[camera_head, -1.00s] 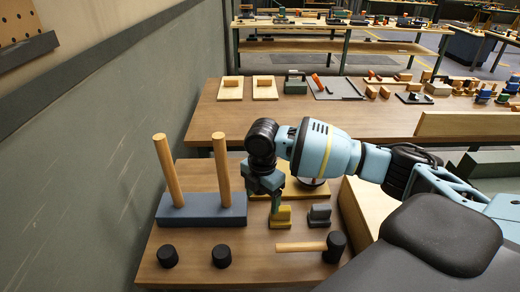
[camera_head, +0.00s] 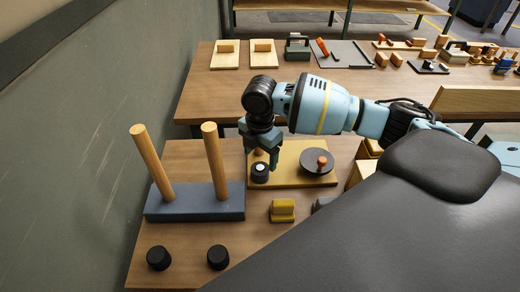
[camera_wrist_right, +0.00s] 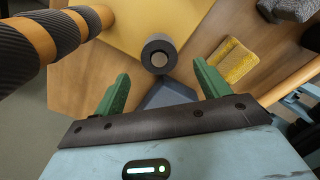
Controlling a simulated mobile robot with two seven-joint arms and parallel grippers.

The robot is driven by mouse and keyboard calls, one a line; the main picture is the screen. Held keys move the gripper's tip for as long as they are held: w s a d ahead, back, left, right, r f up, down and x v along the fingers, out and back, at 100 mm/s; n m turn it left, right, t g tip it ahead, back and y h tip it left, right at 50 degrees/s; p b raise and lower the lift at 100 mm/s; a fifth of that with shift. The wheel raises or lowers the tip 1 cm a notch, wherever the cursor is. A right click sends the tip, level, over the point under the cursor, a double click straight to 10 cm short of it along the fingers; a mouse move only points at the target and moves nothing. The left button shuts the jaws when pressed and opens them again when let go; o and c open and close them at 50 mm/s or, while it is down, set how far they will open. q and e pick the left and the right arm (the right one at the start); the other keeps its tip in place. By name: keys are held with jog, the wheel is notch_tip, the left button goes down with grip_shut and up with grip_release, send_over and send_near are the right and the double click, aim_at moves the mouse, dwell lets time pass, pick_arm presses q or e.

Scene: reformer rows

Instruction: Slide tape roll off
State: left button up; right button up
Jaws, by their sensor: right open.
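A dark roll with a pale centre (camera_head: 260,174), which I take for the tape roll, is at the left end of the yellow board (camera_head: 290,182). A short wooden peg shows behind it, partly hidden by my gripper. My right gripper (camera_head: 262,155) is just above and beside this roll. In the right wrist view, a dark ring with a grey centre (camera_wrist_right: 159,54) lies just beyond the fingertips, centred between the spread green fingers of my right gripper (camera_wrist_right: 161,72). The right gripper is open and empty. I cannot tell whether it touches the roll. My left gripper is out of view.
A blue base (camera_head: 195,206) with two tall wooden posts stands left. A yellow block (camera_head: 283,210) and black knobs (camera_head: 159,257) lie in front. A workbench (camera_head: 240,95) stands behind.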

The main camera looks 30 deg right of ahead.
aim_at(260, 168)
notch_tip(260, 168, down, 6)
jog(key=shift+r, duration=0.1)
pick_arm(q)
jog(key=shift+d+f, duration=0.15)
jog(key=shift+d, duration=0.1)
pick_arm(e)
jog(key=shift+f, duration=0.55)
jog(key=c, duration=1)
jog(key=shift+w+r+p, duration=0.1)
jog(key=shift+r+p, duration=0.8)
jog(key=shift+r, duration=1.55)
jog(key=shift+c, duration=0.3)
pick_arm(q)
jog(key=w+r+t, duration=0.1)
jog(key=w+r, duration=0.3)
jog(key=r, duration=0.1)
jog(key=shift+p, duration=0.35)
pick_arm(e)
jog(key=shift+r, duration=1.1)
